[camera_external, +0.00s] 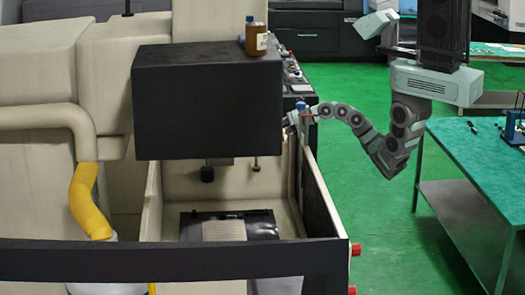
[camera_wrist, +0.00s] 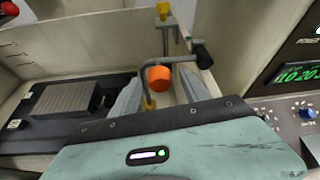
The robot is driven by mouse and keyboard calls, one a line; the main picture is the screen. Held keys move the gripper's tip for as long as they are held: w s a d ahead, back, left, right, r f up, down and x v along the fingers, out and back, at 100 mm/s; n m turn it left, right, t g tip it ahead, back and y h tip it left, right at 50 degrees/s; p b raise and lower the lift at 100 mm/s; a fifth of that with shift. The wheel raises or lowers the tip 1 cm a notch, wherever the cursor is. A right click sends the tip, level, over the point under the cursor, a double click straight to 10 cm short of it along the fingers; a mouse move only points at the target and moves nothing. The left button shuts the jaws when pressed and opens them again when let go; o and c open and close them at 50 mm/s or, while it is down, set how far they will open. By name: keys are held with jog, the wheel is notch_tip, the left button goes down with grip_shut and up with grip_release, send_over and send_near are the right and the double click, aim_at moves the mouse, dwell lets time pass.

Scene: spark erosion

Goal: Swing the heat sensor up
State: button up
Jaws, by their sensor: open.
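The heat sensor appears to be the bent grey rod with an orange end (camera_wrist: 160,77) in the wrist view. The rod runs right to a black knob (camera_wrist: 203,54) by the tank wall. My gripper (camera_wrist: 158,88) is open, with one grey finger to the left of the orange end and one to its right. I cannot tell whether either finger touches it. In the external view my gripper (camera_external: 291,119) is at the right side of the black machine head, above the tank's right wall. The sensor cannot be made out clearly there.
The black machine head (camera_external: 208,100) carries a brown bottle (camera_external: 256,38). The tank's right wall (camera_external: 322,205) stands below my arm. A dark fixture with a striped plate (camera_wrist: 68,97) lies in the tank. A control panel (camera_wrist: 298,85) is at the right.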

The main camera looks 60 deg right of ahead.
jog(key=shift+w+a+f, duration=0.15)
grip_shut()
dwell(0.6)
dwell(0.9)
